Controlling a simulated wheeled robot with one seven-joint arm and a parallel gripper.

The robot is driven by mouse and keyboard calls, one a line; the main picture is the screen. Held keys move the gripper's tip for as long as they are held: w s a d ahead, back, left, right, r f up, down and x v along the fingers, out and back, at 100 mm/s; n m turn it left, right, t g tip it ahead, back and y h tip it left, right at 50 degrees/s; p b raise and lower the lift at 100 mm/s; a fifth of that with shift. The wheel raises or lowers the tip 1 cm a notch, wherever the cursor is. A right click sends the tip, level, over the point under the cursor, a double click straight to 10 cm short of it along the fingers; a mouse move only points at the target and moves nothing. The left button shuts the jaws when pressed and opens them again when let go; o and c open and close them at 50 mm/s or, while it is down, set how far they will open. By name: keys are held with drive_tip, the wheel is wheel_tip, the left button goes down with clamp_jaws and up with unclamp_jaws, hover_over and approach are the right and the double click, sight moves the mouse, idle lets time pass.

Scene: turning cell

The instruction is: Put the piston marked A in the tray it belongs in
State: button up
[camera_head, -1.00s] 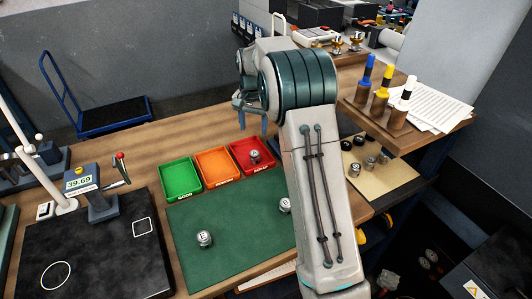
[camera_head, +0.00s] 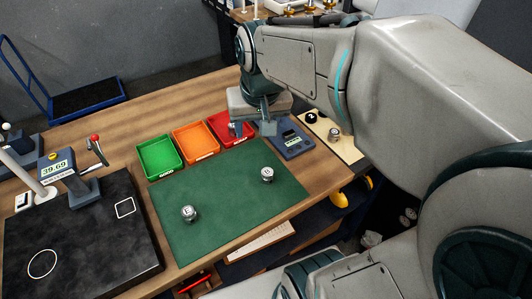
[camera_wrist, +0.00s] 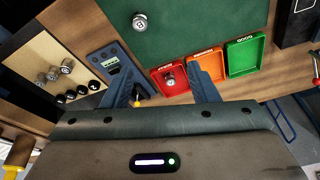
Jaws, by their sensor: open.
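Two metal pistons stand on the green mat (camera_head: 225,215), one at the front left (camera_head: 189,213) and one at the right (camera_head: 267,174). Three trays line the mat's back edge: green, labelled GOOD (camera_head: 151,171), orange (camera_head: 203,156) and red (camera_head: 216,119). A piston (camera_wrist: 169,80) is in the red tray in the wrist view; its mark is unreadable. My gripper (camera_head: 252,128) is open and empty, above the red tray's right side. Its two spread fingers also show in the wrist view (camera_wrist: 156,75).
A blue-grey device with a display (camera_head: 291,139) lies right of the red tray. Beyond it, a beige board (camera_wrist: 40,55) holds several pistons and black pieces. A dark plate (camera_head: 85,240) with a gauge reading 39.69 (camera_head: 58,169) stands at left.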

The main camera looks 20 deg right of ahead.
drive_tip(key=s+f+n+t, duration=0.1)
drive_tip(key=s+f, duration=0.1)
drive_tip(key=s, duration=0.6)
drive_tip(key=shift+s+f+n, duration=0.3)
drive_tip(key=shift+f, duration=0.05)
drive_tip(key=shift+f+b, duration=0.45)
drive_tip(key=shift+f, duration=0.1)
